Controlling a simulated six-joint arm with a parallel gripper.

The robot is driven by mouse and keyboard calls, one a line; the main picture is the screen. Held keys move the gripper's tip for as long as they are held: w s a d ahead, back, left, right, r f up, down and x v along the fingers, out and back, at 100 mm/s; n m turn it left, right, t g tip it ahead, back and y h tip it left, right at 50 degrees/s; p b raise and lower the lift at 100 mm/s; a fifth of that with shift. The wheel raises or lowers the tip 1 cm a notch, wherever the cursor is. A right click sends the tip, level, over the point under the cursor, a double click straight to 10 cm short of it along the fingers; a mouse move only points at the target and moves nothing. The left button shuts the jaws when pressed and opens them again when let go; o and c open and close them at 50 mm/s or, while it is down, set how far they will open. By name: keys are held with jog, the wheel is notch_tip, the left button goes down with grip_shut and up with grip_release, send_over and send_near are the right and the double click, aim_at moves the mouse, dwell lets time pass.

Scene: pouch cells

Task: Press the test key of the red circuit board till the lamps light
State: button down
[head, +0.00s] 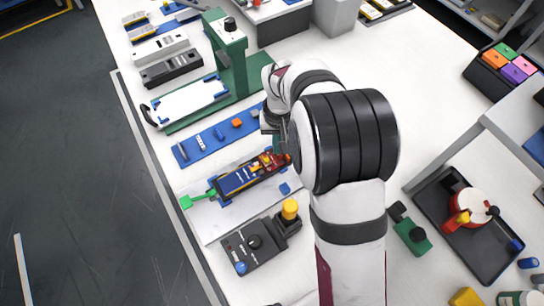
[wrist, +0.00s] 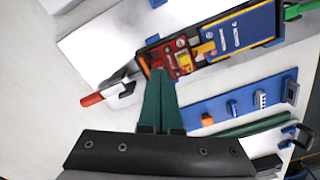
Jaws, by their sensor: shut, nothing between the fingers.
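The red circuit board (wrist: 180,57) sits at one end of a dark tray, beside a blue pouch cell (wrist: 240,35) with yellow edging and print. In the head view the board (head: 268,162) is partly covered by my arm. My gripper (wrist: 160,72) is shut and empty, its green fingers together. Its tips overlap the board's near left edge in the wrist view; I cannot tell whether they touch it. Small yellow, white and red parts stand on the board. The test key and lamps are too small to tell apart, and I see no clear glow.
A red-tipped clamp handle (wrist: 92,99) lies at the tray's board end, a green one (wrist: 292,11) at the other. A blue strip with small blocks (head: 218,136) lies alongside. A dark control box (head: 252,243) with a yellow knob stands nearer. A green press stand (head: 232,60) rises behind.

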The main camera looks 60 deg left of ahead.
jog(key=shift+r, duration=2.75)
jog(key=w+d+r+m, duration=0.4)
jog(key=d+r, duration=0.1)
jog(key=d, duration=0.5)
jog(key=w+d+r+m, duration=0.3)
jog(key=d+r+m, duration=0.15)
jog(key=d, duration=0.65)
jog(key=s+d+m+y, duration=0.1)
jog(key=s+d+m, duration=0.3)
jog(key=s+d, duration=0.2)
jog(key=s+d+r+m, duration=0.1)
jog(key=s+d+m, duration=0.4)
jog(key=d, duration=0.6)
jog(key=shift+s+d+y, duration=0.25)
jog(key=shift+s+y, duration=0.15)
jog(key=shift+s, duration=0.1)
